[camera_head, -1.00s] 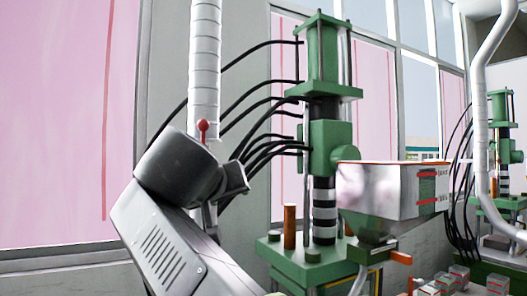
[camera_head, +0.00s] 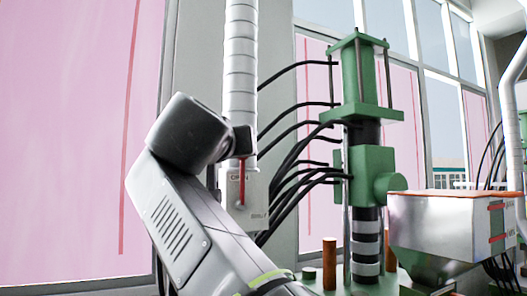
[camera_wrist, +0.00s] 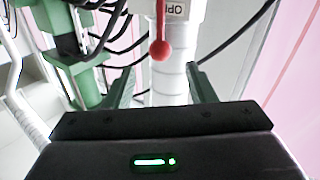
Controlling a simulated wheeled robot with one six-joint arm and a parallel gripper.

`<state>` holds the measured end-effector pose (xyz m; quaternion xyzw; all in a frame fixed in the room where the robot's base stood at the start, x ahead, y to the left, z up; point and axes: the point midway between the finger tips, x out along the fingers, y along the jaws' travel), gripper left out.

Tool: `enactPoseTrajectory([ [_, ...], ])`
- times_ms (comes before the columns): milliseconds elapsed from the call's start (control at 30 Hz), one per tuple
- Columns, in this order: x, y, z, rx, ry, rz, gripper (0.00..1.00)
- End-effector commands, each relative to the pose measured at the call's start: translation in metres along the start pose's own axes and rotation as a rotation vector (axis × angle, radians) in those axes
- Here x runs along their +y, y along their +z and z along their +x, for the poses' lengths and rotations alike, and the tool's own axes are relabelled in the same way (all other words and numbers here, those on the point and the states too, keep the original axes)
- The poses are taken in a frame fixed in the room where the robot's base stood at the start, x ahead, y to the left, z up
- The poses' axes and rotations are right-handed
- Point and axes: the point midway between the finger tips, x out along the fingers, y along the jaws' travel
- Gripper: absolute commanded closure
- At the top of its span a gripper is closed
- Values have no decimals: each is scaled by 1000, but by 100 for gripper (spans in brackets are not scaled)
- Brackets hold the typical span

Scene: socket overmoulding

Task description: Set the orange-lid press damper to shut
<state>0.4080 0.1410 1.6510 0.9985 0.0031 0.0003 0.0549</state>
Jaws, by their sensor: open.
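The damper's red lever (camera_head: 241,180) sits on a pale plate (camera_head: 232,190) on the white ribbed duct, left of the green press with the orange-rimmed hopper (camera_head: 435,220). The lever stands upright towards the plate's upper label, which appears to start with "OP"; its upper end is hidden behind my gripper (camera_head: 243,140) in the head view. In the wrist view, which looks upside down, the red ball knob (camera_wrist: 160,49) lies ahead of the gap between my gripper's fingers (camera_wrist: 162,86). The fingers are apart and empty, and do not appear to touch the knob.
The green press (camera_head: 365,160) stands right of the duct (camera_head: 241,60). Several black hoses (camera_head: 290,160) run from the press towards the wall behind the duct. Pink panels (camera_head: 75,140) fill the left side, and the space in front of them looks clear.

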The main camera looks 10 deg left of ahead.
Motion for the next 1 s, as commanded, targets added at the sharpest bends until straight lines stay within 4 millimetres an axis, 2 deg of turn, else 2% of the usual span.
enactPoseTrajectory([
  [500, 1, -2, 75, -2, 2, -2, 50],
  [700, 0, 0, 87, -1, 1, 0, 50],
  [1000, 0, 0, 88, 0, 0, 0, 52],
])
